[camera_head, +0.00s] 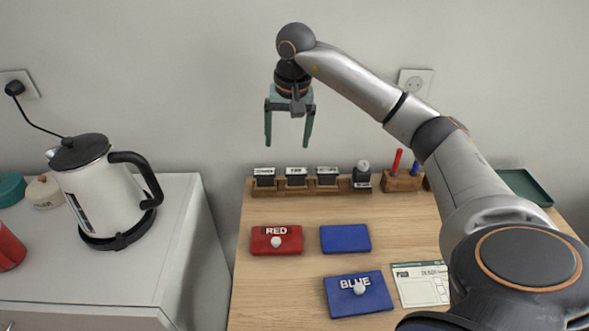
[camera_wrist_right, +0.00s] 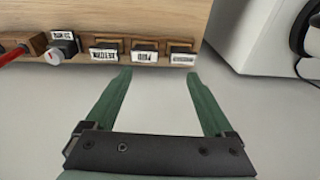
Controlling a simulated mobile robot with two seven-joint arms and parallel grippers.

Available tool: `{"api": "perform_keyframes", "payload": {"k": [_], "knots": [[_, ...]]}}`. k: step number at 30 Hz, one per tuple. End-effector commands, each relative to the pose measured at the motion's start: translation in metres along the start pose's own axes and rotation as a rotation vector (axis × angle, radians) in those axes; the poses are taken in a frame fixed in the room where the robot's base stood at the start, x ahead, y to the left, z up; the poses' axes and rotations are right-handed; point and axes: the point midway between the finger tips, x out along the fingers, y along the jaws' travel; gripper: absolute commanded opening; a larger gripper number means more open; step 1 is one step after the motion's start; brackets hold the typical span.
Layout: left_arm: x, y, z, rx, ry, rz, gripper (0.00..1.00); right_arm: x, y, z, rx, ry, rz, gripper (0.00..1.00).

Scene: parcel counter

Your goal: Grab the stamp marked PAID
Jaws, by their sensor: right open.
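Three stamps with white labels stand in a wooden rack (camera_head: 344,188) at the back of the counter. The middle stamp (camera_head: 297,177) seems to read PAID; its label shows upside down in the right wrist view (camera_wrist_right: 145,57). Another stamp (camera_head: 265,178) stands left of it and one (camera_head: 327,178) stands right, apparently reading RETURN in the wrist view. My right gripper (camera_head: 288,140) is open and empty, above the rack, fingers pointing down. In the wrist view its fingertips (camera_wrist_right: 158,76) sit apart, short of the stamps. My left gripper is not in view.
A red pad box (camera_head: 264,244), a blue one (camera_head: 350,303), a plain blue one (camera_head: 345,238) and a form (camera_head: 420,285) lie in front. A kettle (camera_head: 100,195) stands left.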

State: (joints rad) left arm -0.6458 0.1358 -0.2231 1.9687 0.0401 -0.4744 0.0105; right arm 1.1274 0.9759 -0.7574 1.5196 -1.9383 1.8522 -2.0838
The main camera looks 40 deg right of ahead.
Motion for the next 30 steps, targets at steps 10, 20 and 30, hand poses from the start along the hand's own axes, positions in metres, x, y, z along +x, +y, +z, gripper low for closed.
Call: {"api": "perform_keyframes", "payload": {"k": [10,20,30], "knots": [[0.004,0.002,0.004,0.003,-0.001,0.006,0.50,0.027,0.027,-0.011,-0.009,0.020,0.085,0.88],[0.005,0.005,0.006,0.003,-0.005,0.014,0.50,0.064,0.029,-0.011,-0.008,0.022,0.079,0.88],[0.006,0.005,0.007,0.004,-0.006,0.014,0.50,0.109,0.030,-0.009,-0.007,0.020,0.079,0.88]]}}
